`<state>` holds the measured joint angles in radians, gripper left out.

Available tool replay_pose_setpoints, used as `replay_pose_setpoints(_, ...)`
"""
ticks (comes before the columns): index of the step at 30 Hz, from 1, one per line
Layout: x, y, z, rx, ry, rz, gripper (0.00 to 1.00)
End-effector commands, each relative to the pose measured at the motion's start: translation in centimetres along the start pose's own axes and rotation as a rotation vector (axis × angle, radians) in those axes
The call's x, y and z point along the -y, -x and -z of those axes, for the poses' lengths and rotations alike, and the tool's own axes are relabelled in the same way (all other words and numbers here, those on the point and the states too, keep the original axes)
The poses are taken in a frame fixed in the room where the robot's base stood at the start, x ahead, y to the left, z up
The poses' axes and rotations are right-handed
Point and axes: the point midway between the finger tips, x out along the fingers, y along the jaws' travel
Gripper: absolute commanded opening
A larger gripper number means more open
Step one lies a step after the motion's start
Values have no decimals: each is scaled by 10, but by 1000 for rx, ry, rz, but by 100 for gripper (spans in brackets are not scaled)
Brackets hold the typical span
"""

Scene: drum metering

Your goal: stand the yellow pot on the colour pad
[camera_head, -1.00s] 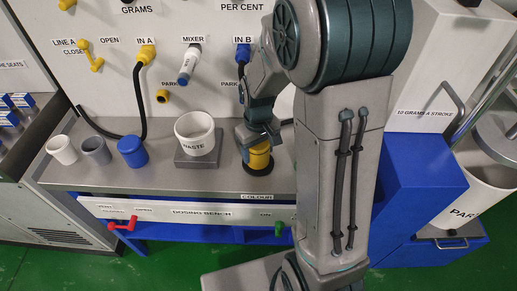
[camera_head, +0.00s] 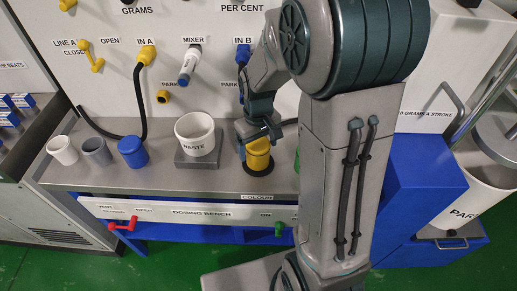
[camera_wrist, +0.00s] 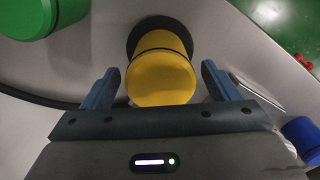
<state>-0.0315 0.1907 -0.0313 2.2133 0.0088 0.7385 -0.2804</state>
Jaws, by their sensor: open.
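The yellow pot (camera_head: 258,152) stands upright on the dark round colour pad (camera_head: 258,170) near the bench's front edge, above the COLOUR label. In the wrist view the yellow pot (camera_wrist: 160,75) has a dark band near its top, and the black pad (camera_wrist: 146,28) shows beyond its base. My gripper (camera_wrist: 163,88) is open, with one finger on each side of the pot and a visible gap to each. In the head view my gripper (camera_head: 254,136) is just above and behind the pot, partly covering it.
The white WASTE pot (camera_head: 195,138) on its grey block stands left of the yellow pot. A blue pot (camera_head: 132,152), a grey pot (camera_head: 96,151) and a white pot (camera_head: 62,150) stand further left. A green pot (camera_wrist: 38,15) is close by, mostly behind my arm in the head view.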

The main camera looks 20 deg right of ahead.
Motion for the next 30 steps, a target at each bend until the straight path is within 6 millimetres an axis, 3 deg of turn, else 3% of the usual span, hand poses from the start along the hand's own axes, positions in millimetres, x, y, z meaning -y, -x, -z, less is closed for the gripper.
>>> replay_pose_setpoints(9, 0, 70, 0, -5, 0, -2, 82)
replay_pose_setpoints(19, 2, 102, -7, -13, -13, -3, 82)
replay_pose_setpoints(23, 9, 112, -30, -55, -62, -12, 82)
replay_pose_setpoints(30, 27, 122, -91, -166, -195, -29, 82)
